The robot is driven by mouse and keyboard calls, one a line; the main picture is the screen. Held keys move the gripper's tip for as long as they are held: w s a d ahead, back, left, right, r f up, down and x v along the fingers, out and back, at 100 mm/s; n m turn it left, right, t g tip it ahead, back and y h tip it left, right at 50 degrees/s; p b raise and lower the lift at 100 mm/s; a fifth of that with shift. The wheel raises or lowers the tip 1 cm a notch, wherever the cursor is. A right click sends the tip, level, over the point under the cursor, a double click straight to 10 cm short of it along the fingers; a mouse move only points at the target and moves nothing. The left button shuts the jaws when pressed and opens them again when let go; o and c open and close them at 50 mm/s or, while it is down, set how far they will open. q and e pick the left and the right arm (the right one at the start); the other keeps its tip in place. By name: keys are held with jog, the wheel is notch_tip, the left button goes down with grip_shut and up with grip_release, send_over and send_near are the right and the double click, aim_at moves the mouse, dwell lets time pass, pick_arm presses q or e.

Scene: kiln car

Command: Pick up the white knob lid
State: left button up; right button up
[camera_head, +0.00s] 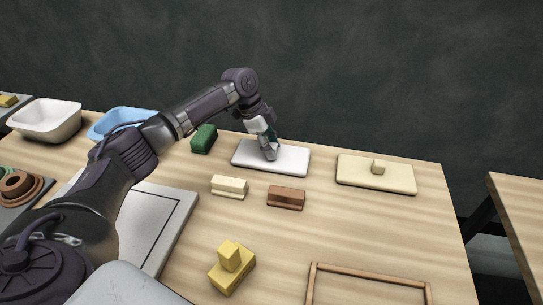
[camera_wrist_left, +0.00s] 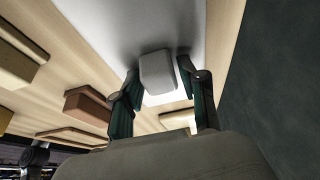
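The white knob lid (camera_head: 297,157) is a flat white slab lying at the back of the wooden table. Its knob is a pale block, which shows in the left wrist view (camera_wrist_left: 157,72). My left gripper (camera_head: 268,152) is down at the lid's knob and hides most of it in the head view. In the left wrist view, the fingertips of my left gripper (camera_wrist_left: 160,78) are on both sides of the knob, very close to it. Whether they touch or press it cannot be made out. My right gripper is in neither view.
A cream knob lid (camera_head: 350,179) lies to the right. A green block (camera_head: 204,139), a cream block (camera_head: 229,187), a brown block (camera_head: 286,198) and a yellow knobbed block (camera_head: 232,272) are nearby. A wooden frame (camera_head: 370,273) lies at the front right. White (camera_head: 47,121) and blue (camera_head: 103,129) basins stand left.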

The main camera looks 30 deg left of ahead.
pick_arm(q)
grip_shut()
jog(key=shift+w+r, duration=0.1)
jog(key=shift+r, duration=0.1)
